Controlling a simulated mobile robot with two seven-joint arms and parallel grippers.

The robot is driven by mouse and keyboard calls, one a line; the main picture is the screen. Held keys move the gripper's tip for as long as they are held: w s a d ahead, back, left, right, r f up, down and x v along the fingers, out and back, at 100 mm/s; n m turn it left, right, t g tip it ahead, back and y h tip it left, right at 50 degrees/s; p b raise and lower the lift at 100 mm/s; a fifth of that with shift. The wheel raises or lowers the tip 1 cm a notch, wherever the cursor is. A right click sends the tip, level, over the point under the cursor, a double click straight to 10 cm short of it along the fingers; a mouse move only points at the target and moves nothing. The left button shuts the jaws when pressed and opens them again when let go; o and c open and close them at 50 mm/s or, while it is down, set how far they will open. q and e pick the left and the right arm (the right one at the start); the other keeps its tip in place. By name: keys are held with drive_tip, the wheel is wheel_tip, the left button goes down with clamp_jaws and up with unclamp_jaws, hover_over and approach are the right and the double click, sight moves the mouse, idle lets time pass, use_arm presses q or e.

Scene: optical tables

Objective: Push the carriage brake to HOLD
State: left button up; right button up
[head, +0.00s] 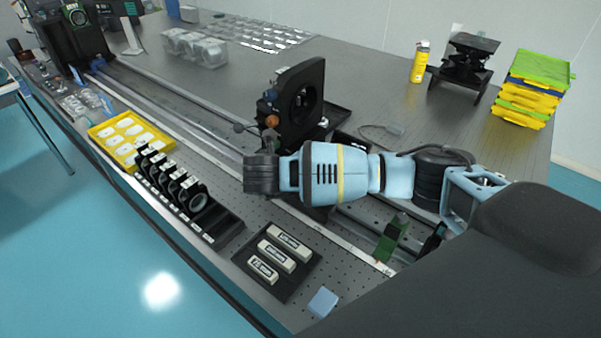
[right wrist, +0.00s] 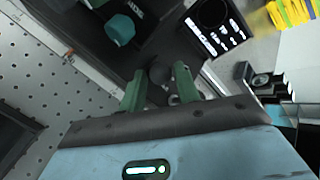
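The black carriage (head: 315,98) stands upright on the long rail, with a round opening, an orange knob (head: 271,122) and a blue knob (head: 270,94). A thin lever with a dark ball end (head: 238,127) sticks out at its left; I cannot tell whether this is the brake. My right arm reaches in from the right, its hand close to the carriage's lower near side. In the right wrist view my right gripper (right wrist: 160,86) has two green fingers apart, with a dark round part (right wrist: 160,72) between or just beyond them. Contact is unclear. A teal knob (right wrist: 119,29) is up-left. My left gripper is not seen.
A yellow tray (head: 130,138), a black rack of round optics (head: 185,190) and a black tray of labelled blocks (head: 276,262) line the near edge. A green piece (head: 392,238) stands under my arm. A yellow can (head: 420,62), black jack (head: 465,62) and stacked bins (head: 531,88) stand behind.

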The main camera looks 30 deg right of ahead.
drive_tip(key=shift+o, duration=1.3)
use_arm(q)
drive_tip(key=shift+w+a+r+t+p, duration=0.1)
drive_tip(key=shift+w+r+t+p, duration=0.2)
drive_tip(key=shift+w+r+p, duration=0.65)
use_arm(e)
drive_tip(key=v, duration=0.8)
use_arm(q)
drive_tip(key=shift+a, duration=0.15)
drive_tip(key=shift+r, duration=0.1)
use_arm(e)
drive_tip(key=shift+f, duration=0.1)
